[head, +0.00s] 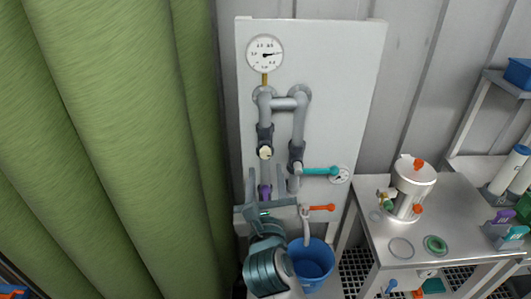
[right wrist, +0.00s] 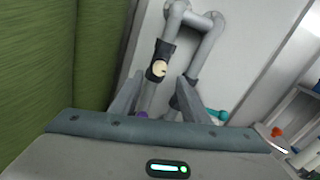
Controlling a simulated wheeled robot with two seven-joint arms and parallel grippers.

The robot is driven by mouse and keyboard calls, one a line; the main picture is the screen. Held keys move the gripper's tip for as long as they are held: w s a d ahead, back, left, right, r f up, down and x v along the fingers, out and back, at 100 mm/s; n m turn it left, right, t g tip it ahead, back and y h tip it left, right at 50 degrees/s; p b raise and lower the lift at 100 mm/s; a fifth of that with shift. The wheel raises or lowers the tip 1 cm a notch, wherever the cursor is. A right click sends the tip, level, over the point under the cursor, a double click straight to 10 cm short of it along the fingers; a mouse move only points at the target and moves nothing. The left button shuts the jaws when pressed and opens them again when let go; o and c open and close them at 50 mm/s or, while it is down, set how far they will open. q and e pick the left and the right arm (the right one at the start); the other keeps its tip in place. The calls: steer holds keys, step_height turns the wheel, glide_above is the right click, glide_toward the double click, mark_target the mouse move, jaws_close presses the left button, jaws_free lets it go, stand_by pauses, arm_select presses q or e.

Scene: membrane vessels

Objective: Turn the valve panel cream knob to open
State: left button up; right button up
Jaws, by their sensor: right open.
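The cream knob (head: 265,152) sits on a dark valve body on the left grey pipe of the white valve panel (head: 345,75). It also shows in the right wrist view (right wrist: 158,69), facing me, with a small dark mark on it. My right gripper (head: 266,178) is open and empty, its two fingers pointing up the panel just below the knob. In the right wrist view the fingertips (right wrist: 159,84) stand either side of the pipe, below the knob and apart from it. My left gripper is not in view.
A purple handle (head: 264,192) is partly hidden behind my right gripper. A teal lever (head: 320,171) and an orange lever (head: 322,207) stick out to the right. A gauge (head: 265,53) is above. A blue bucket (head: 312,262) stands below. A green curtain (head: 110,130) hangs at left.

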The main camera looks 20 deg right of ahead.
mark_target(265, 155)
steer(key=p+x, duration=0.1)
steer(key=x, duration=0.6)
steer(key=shift+p, duration=0.4)
steer(key=c, duration=1.1)
